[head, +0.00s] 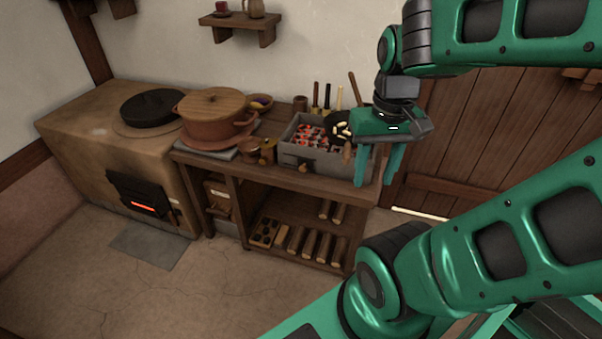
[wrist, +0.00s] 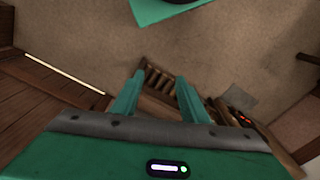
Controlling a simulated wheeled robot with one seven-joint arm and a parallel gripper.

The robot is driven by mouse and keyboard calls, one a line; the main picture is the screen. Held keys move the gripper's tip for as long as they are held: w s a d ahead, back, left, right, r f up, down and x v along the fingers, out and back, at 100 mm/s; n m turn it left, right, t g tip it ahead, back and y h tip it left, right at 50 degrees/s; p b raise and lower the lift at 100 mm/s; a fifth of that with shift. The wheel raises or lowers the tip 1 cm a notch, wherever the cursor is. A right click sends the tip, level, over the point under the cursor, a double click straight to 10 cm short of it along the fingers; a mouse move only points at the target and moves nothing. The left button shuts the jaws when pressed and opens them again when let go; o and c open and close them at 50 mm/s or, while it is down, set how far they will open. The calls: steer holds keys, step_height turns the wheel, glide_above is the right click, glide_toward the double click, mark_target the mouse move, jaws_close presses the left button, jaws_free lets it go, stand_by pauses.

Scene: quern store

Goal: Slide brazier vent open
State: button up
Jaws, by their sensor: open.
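The brazier is a grey rectangular box (head: 325,164) with glowing coals (head: 312,134) in it, on the right part of the wooden workbench. A small dark vent fitting with a knob (head: 303,166) shows low on its front face; I cannot tell how far the vent is open. My gripper (head: 377,182) is open and empty, fingers pointing down, in front of the bench's right end and to the right of the vent, apart from it. The wrist view shows both fingers (wrist: 160,80) spread, with floor and bench shelf beyond; the brazier is not visible there.
Two small copper-brown pots (head: 260,150) stand just left of the brazier. A dark pan with pale pieces (head: 340,128) sits at its right end. A large lidded pot (head: 212,105) and a clay stove (head: 85,125) stand farther left. The floor (head: 215,290) before the bench is clear.

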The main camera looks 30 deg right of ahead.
steer(key=w+a+f+n+t, duration=0.2)
steer(key=w+a+n, duration=0.4)
steer(key=w, duration=0.8)
steer(key=n+t+h, duration=0.9)
steer(key=n+h, duration=0.5)
steer(key=n, duration=1.1)
glide_toward(302, 170)
steer(key=x, duration=0.8)
steer(key=shift+w+d+r, duration=0.15)
steer(key=shift+w+d, duration=0.1)
steer(key=shift+d, duration=0.1)
